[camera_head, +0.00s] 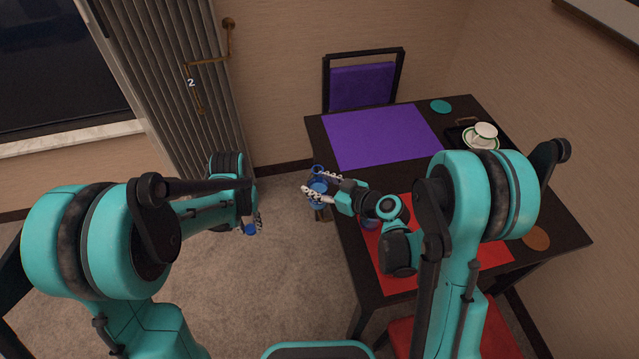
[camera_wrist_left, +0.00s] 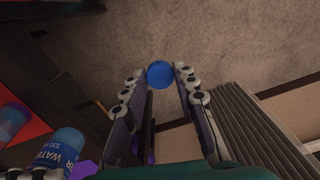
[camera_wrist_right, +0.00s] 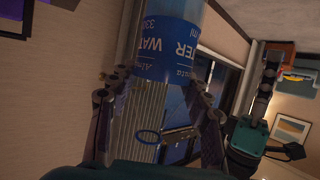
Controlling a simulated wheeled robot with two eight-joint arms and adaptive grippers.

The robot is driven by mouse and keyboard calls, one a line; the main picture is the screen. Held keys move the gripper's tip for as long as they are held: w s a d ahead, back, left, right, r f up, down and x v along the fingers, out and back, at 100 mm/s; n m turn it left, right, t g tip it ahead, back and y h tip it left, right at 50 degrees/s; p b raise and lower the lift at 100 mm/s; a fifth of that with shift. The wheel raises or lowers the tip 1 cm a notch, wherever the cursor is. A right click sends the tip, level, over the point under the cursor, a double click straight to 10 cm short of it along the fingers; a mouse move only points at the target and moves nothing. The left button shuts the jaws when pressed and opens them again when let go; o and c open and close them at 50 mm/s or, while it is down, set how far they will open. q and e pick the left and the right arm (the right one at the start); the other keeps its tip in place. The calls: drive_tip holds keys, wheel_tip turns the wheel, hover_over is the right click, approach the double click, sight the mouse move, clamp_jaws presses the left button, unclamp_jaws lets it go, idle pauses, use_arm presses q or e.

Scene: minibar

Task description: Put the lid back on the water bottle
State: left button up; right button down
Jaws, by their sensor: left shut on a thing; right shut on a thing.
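The blue lid (camera_head: 250,229) is held at the fingertips of my left gripper (camera_head: 251,220), over the floor left of the table. It shows as a blue disc in the left wrist view (camera_wrist_left: 160,74). The water bottle (camera_head: 317,188), clear with a blue label, is between the fingers of my right gripper (camera_head: 318,186), just off the table's left edge. Its label fills the top of the right wrist view (camera_wrist_right: 168,45), and it also shows at lower left in the left wrist view (camera_wrist_left: 62,148). The lid and bottle are apart.
The dark table (camera_head: 462,185) carries a purple mat (camera_head: 383,136), a red mat (camera_head: 480,257), a cup (camera_head: 486,131) on a saucer and coasters. A small bluish object (camera_head: 369,223) sits by my right arm. A chair (camera_head: 362,84) stands behind. The carpet between the grippers is free.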

use_arm(q)
drive_tip(key=w+d+r+m, duration=0.2)
drive_tip(key=w+d+r, duration=0.6)
drive_tip(key=d+r, duration=0.15)
wheel_tip(320, 180, up, 13)
drive_tip(key=m, duration=0.2)
hover_over(317, 166)
drive_tip(key=shift+w+r, duration=0.1)
drive_tip(key=shift+r, duration=0.1)
drive_tip(key=shift+f, duration=2.05)
drive_tip(key=shift+f, duration=0.1)
drive_tip(key=shift+f, duration=0.8)
drive_tip(key=shift+f, duration=0.55)
